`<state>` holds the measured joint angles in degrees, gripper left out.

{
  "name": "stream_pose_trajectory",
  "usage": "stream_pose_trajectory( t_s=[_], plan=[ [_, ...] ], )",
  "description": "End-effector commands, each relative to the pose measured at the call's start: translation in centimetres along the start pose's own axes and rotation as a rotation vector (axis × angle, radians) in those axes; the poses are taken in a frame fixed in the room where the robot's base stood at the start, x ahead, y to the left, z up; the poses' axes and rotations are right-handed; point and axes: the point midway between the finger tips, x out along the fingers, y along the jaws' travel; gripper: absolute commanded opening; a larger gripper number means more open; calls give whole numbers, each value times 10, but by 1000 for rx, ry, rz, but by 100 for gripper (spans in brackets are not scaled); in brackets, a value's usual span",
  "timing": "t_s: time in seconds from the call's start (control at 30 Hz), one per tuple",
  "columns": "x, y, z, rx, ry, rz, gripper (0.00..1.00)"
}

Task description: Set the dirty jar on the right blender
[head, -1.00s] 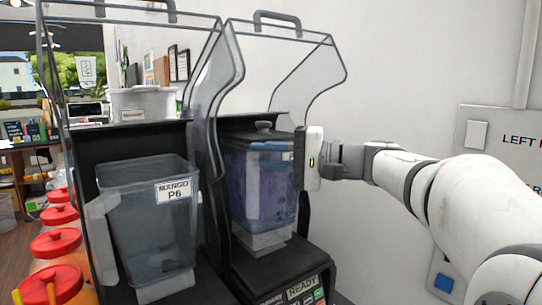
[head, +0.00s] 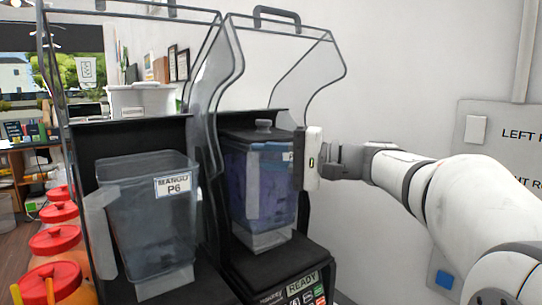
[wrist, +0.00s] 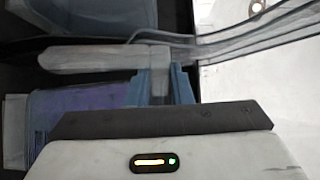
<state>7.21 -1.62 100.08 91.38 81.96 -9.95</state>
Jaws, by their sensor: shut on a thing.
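The dirty jar (head: 262,195), stained purple-blue and with a dark lid, is upright inside the right blender (head: 290,262), over its black base. It also shows as a purple patch in the wrist view (wrist: 80,110). Whether it rests fully on the base or is slightly above it, I cannot tell. My gripper (head: 303,158) is at the jar's upper right side and is shut on the jar; its fingertips are mostly hidden. The right blender's clear hood (head: 322,72) is raised above the jar, and its panel reads READY.
The left blender holds a clear grey jar (head: 152,220) labelled MANGO P6, close beside the right one. Several orange containers with red lids (head: 55,240) stand at far left. A white wall (head: 410,60) and a grey panel (head: 500,150) are at right.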

Motion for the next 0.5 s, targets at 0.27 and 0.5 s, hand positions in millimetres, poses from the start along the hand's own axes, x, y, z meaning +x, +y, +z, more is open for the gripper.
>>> stream_pose_trajectory(
  t_s=[0.27, 0.5],
  plan=[
    [0, 2, -2, -3, 8, -3, 0],
    [0, 6, -3, -3, 8, -3, 0]
  ],
)
